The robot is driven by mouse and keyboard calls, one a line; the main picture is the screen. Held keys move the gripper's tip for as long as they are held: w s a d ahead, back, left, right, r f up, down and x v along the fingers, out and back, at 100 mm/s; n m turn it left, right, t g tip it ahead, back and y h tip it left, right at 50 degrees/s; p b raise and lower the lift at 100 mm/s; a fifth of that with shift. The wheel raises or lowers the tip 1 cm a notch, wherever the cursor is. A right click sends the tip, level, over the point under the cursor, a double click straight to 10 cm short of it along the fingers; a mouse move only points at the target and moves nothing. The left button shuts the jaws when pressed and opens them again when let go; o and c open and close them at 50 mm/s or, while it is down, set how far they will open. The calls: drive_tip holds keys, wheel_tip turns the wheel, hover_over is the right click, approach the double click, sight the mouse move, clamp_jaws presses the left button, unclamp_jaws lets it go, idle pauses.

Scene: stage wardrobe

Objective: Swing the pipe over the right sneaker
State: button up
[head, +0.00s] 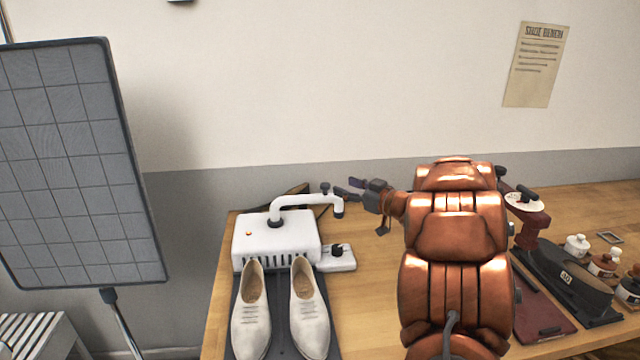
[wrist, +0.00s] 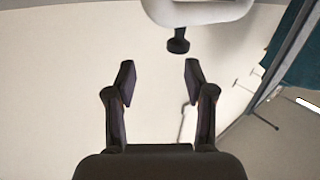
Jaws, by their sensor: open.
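The white pipe (head: 300,200) rises from the white dryer box (head: 276,238) and bends over to the right. Its downturned end is right of and behind the right sneaker (head: 309,315). The left sneaker (head: 250,315) stands beside it, both pale and toes toward me. A dark knob (head: 325,188) stands up on the pipe near its outer end. My gripper (head: 348,189) is open and empty, just right of the knob. In the wrist view the knob (wrist: 178,43) is beyond the fingertips of the gripper (wrist: 160,80), not between them; the pipe (wrist: 195,11) shows at the top.
A small white block with a black dial (head: 337,251) sits right of the box. Little jars (head: 577,245), a dark shoe-shaped piece (head: 565,275) and a reddish stand (head: 530,225) are on the table's right. My arm covers the table's middle. A grey gridded panel (head: 80,160) stands left.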

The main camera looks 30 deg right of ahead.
sight(329, 187)
drive_tip(key=shift+w+a+f+n+y+p, duration=0.15)
drive_tip(key=shift+w+a+y+p, duration=0.15)
drive_tip(key=shift+w+a+y, duration=0.5)
drive_tip(key=shift+w+a+f+n+y+p, duration=0.1)
drive_tip(key=shift+w+a+f+p, duration=0.2)
drive_tip(key=shift+w, duration=0.95)
drive_tip(key=shift+w+a+f+n+y+p, duration=0.15)
drive_tip(key=shift+w+a+y+p, duration=0.2)
drive_tip(key=shift+w+a, duration=0.5)
drive_tip(key=shift+w+d+r, duration=0.1)
drive_tip(key=shift+w+d, duration=0.05)
drive_tip(key=shift+d, duration=0.05)
drive_tip(key=shift+c, duration=0.2)
clamp_jaws()
